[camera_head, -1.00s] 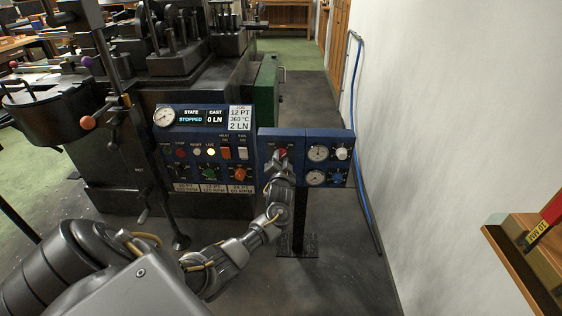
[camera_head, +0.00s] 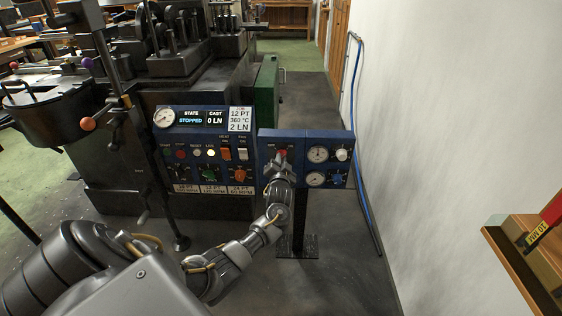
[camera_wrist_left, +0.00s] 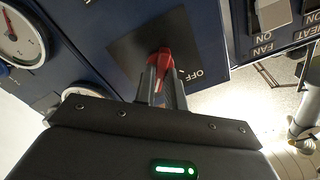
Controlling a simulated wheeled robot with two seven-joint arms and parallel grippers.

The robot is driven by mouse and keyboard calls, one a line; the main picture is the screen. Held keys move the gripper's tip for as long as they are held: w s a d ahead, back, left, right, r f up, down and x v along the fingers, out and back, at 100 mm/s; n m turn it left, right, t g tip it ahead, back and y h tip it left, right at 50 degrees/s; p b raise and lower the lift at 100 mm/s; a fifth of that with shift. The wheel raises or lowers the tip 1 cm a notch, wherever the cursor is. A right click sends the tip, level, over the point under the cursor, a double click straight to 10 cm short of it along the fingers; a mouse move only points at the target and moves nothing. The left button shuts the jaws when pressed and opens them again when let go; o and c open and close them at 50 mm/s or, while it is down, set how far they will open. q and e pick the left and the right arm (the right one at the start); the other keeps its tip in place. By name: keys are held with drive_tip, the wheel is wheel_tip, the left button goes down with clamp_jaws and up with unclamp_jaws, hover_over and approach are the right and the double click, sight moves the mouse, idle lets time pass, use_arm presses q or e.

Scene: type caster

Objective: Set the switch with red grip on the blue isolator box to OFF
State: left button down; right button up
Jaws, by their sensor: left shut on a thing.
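The blue isolator box (camera_head: 268,136) stands on a dark post, and its front also shows in the left wrist view (camera_wrist_left: 207,40). On it is a dark square plate (camera_wrist_left: 125,45) with the switch's red grip (camera_wrist_left: 164,58); a bit of red also shows in the head view (camera_head: 283,152). The word OFF (camera_wrist_left: 194,75) is printed on the plate beside the grip. My left gripper (camera_wrist_left: 161,75) is shut on the red grip, with a finger on either side; it also shows in the head view (camera_head: 280,162). My right gripper is out of view.
Gauges (camera_head: 317,154) and small knobs sit on the blue panel just right of the box. The caster's control panel (camera_head: 198,150), with buttons, switches and a STOPPED display, is close on the left. A blue hose (camera_head: 353,110) runs along the wall.

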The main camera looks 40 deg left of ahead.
use_arm(q)
drive_tip(key=n, duration=1.6)
drive_tip(key=shift+n, duration=0.3)
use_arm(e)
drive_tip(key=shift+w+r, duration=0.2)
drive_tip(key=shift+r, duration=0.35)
use_arm(q)
drive_tip(key=c, duration=1.5)
unclamp_jaws()
drive_tip(key=shift+s, duration=0.1)
drive_tip(key=shift+o, duration=0.2)
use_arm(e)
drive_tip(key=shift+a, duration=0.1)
